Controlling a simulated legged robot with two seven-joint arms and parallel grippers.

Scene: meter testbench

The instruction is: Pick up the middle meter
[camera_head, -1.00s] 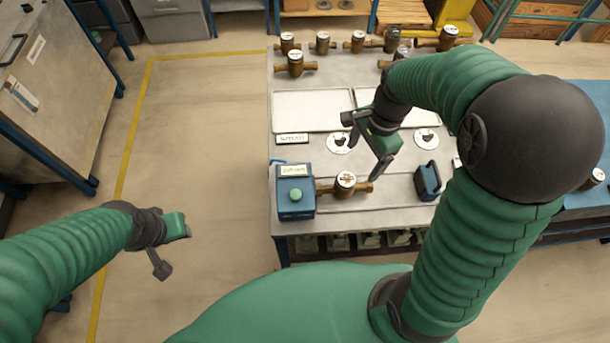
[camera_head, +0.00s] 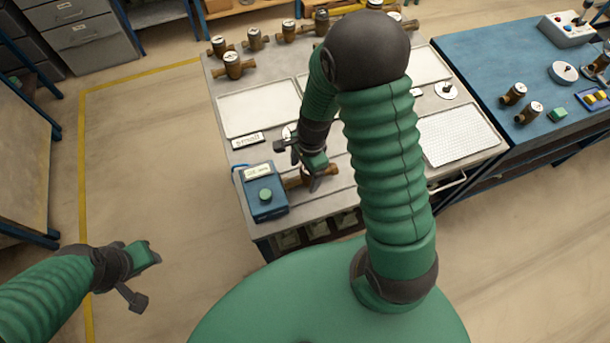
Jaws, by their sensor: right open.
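A brass meter (camera_head: 293,183) lies by the blue test box (camera_head: 266,194) on the grey bench, mostly hidden by my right gripper. My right gripper (camera_head: 298,167) is open with its fingers spread, pointing down just above or around that meter; I cannot tell whether it touches. More brass meters with white dials stand at the back of the bench: one in front (camera_head: 232,65), others behind it (camera_head: 254,39) (camera_head: 288,30). Which one is the middle meter is not clear. My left gripper (camera_head: 146,279) is open and empty over the floor at the lower left.
White trays (camera_head: 245,112) lie on the bench behind my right gripper, with a small label plate (camera_head: 247,139) in front. A perforated tray (camera_head: 457,137) is at the right. A blue table (camera_head: 490,58) with small meters adjoins it. The floor left of the bench is clear.

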